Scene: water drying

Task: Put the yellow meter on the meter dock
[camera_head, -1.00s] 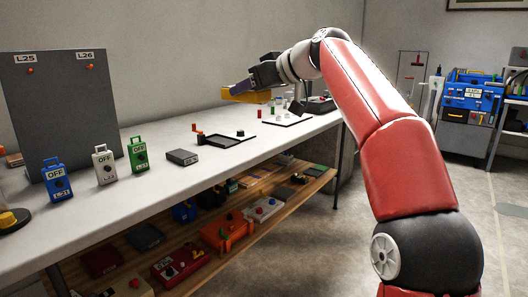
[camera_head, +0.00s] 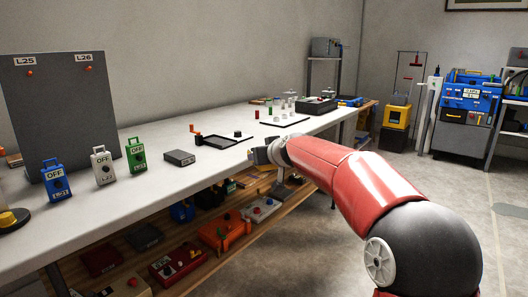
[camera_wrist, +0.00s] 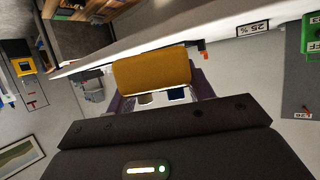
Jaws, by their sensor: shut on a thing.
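The yellow meter (camera_wrist: 152,70) is a yellow-orange block seen between the purple fingers of my gripper (camera_wrist: 160,94) in the wrist view. My gripper is shut on it. In the head view my gripper (camera_head: 259,155) is at the front edge of the workbench, and I cannot make out the meter there. A shallow black tray (camera_head: 222,143) with an orange part at its left end lies on the bench, left of and beyond my gripper. I cannot tell for sure whether this is the meter dock.
The white workbench (camera_head: 150,200) holds a grey box (camera_head: 180,158), blue, white and green OFF-marked boxes, and a grey panel (camera_head: 62,115). A flat board (camera_head: 285,121) with small items lies farther back. Below is a wooden shelf with several devices.

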